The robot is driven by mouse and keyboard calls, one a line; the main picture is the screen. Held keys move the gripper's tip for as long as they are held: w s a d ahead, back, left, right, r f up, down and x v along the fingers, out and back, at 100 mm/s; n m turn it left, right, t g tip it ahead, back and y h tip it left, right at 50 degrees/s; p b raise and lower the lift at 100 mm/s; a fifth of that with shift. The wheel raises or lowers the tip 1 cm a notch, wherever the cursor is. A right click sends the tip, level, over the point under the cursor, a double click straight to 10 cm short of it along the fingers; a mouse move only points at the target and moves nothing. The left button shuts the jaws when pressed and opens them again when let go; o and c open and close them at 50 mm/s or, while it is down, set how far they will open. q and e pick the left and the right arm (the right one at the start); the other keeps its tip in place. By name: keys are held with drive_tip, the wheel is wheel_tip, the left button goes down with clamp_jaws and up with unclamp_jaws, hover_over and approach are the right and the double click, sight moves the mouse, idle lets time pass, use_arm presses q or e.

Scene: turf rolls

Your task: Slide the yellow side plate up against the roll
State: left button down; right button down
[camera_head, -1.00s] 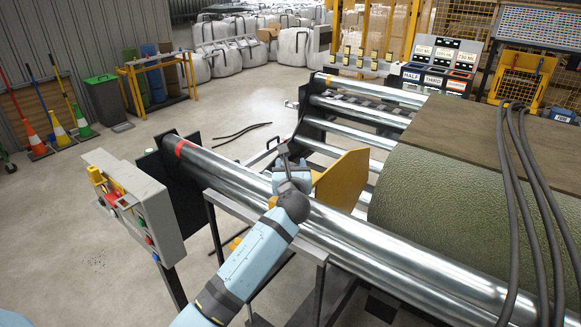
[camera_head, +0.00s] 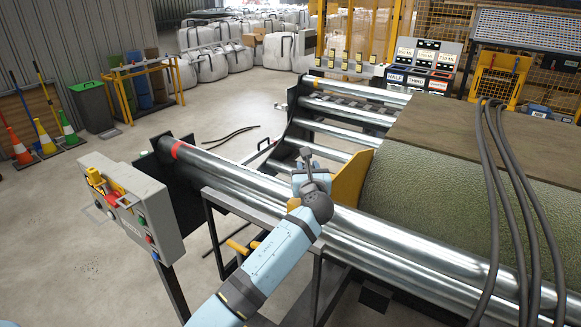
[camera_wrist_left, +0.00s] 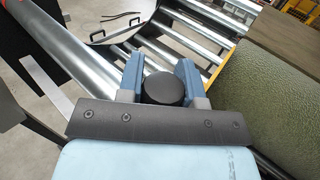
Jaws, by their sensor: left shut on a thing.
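The yellow side plate (camera_head: 351,178) stands upright on the roller bed at the left end of the green turf roll (camera_head: 430,190). In the head view its right edge meets the roll's outline; I cannot tell if they touch. The roll also shows at the right of the left wrist view (camera_wrist_left: 285,95). My left gripper (camera_head: 306,163) is just left of the plate, above the front roller. In the left wrist view its blue fingers (camera_wrist_left: 162,75) are shut on a round black knob (camera_wrist_left: 163,89). The knob's join to the plate is hidden. My right gripper is out of view.
A long steel front roller (camera_head: 400,245) runs under my left arm. A control box (camera_head: 130,212) stands at the front left. Several black hoses (camera_head: 495,190) hang over the roll at the right. Bare rollers (camera_head: 335,135) lie left of the plate.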

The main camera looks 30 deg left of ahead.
use_arm(q)
drive_tip(key=shift+d, duration=0.25)
drive_tip(key=c, duration=0.8)
unclamp_jaws()
drive_tip(key=shift+a, duration=0.1)
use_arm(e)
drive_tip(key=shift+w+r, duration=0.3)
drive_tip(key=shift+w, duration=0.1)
use_arm(q)
drive_tip(key=shift+s+d, duration=0.3)
drive_tip(key=shift+s, duration=0.2)
drive_tip(key=b+v, duration=0.2)
drive_tip(key=v, duration=1)
drive_tip(key=shift+s+d, duration=0.25)
drive_tip(key=shift+s, duration=0.05)
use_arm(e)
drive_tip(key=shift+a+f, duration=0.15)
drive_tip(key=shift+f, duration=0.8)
